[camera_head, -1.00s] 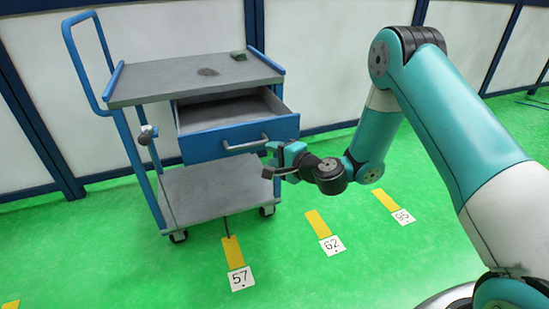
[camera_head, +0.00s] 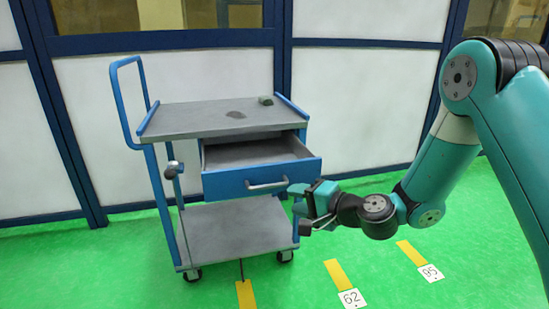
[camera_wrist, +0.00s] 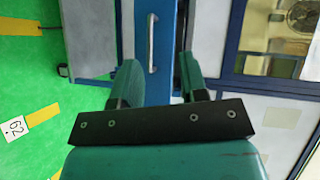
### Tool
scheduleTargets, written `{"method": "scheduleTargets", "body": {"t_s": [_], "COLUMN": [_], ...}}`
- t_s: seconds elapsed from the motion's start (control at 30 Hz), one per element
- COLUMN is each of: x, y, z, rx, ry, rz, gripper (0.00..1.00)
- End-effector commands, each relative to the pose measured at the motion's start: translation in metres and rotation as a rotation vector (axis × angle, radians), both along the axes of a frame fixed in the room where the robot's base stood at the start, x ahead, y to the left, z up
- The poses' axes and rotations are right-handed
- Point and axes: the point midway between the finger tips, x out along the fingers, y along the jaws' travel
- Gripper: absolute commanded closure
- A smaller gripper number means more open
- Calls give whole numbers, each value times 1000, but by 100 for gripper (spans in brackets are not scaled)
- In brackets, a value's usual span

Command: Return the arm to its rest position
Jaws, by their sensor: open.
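My gripper (camera_head: 305,207) is open and empty. In the head view it is at the front right of the blue drawer (camera_head: 230,183), near the right end of the drawer's handle (camera_head: 267,184). The drawer is pulled out of the cart, and its visible interior looks empty. In the wrist view, my two teal fingers (camera_wrist: 158,78) stand apart, with the drawer handle (camera_wrist: 151,42) seen beyond the gap between them. I see no contact with the handle. My arm is bent and reaches in from the right.
The blue-and-grey cart (camera_head: 175,119) has a small dark green block (camera_head: 266,100) and a dark patch on its top. A grey knob (camera_head: 171,170) sits at its left side. Yellow floor marks and a number 62 card (camera_head: 351,299) lie on the green floor. Wall panels stand behind.

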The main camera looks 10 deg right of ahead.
Motion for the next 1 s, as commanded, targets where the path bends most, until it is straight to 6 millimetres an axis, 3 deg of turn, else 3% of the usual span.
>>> {"method": "scheduleTargets", "body": {"t_s": [0.03, 0.1, 0.23, 0.4, 0.5, 0.8, 1.0], "x": [-17, -46, -108, -187, -222, -302, -303], "y": [16, 33, 46, 32, 16, -37, -38], "z": [23, 43, 68, 87, 92, 103, 155], "rx": [-67, -185, -418, -703, -832, -1099, -1101], "ry": [-36, -73, -118, -131, -116, -36, -24], "rz": [104, 258, 520, 787, 890, 1082, 1090], "gripper": [60, 60, 60, 60, 60, 60, 60]}}
